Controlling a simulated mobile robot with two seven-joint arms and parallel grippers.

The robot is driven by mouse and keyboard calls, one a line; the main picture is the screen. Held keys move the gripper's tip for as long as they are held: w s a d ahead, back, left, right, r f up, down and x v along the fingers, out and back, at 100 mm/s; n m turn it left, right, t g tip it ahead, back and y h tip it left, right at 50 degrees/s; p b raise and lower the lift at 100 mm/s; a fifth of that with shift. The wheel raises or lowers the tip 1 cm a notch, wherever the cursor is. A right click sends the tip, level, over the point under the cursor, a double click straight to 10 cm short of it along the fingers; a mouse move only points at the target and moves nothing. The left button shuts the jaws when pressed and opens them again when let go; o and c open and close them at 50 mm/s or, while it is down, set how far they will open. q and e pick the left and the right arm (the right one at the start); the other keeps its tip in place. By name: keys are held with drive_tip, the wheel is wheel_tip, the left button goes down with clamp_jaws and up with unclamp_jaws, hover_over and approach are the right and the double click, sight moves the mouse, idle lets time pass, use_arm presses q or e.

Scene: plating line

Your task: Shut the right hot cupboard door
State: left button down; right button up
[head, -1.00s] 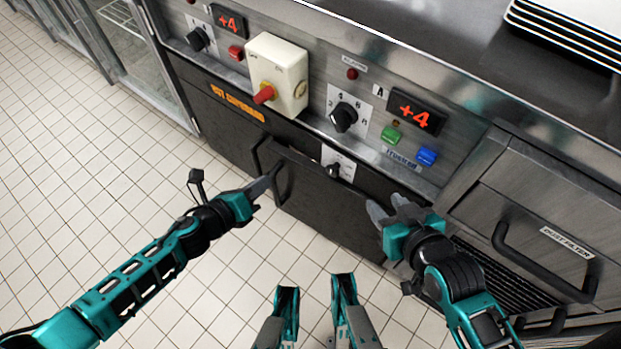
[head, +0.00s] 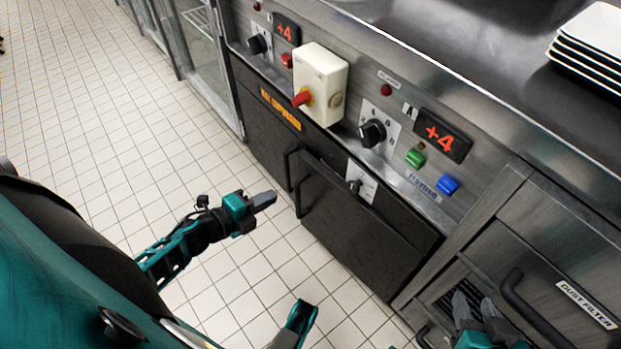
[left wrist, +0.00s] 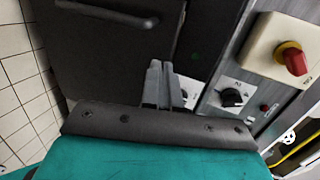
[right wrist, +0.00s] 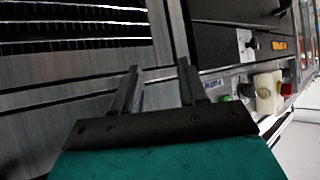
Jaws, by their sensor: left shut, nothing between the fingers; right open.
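The right hot cupboard door (head: 350,225) is a black panel low in the steel counter front, with a dark bar handle (head: 300,188) at its left side. Its top edge shows as a line below the control panel and seems to stand a little proud; I cannot tell whether it is fully flush. My left gripper (head: 270,198) is shut and empty, in front of the handle side and apart from the door. In the left wrist view its fingers (left wrist: 163,82) point at the dark cupboard front. My right gripper (head: 470,304) is open and empty, by the dust filter front, right of the door.
The left cupboard door (head: 262,125) adjoins it. Above are knobs, a white switch box (head: 320,82) with a red knob, and buttons. A dust filter drawer (head: 550,260) with a protruding handle is at right. White plates (head: 590,45) stand on top. Tiled floor is clear at left.

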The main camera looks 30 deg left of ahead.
use_arm(q)
drive_tip(key=b, duration=0.3)
approach(313, 173)
drive_tip(key=x, duration=0.5)
drive_tip(key=shift+d+f, duration=0.1)
drive_tip(key=shift+d, duration=0.05)
drive_tip(key=shift+w+d, duration=0.15)
drive_tip(key=shift+w, duration=0.5)
use_arm(e)
drive_tip(key=shift+w+a+f, duration=0.15)
drive_tip(key=shift+a+f, duration=0.4)
drive_tip(key=shift+f, duration=0.15)
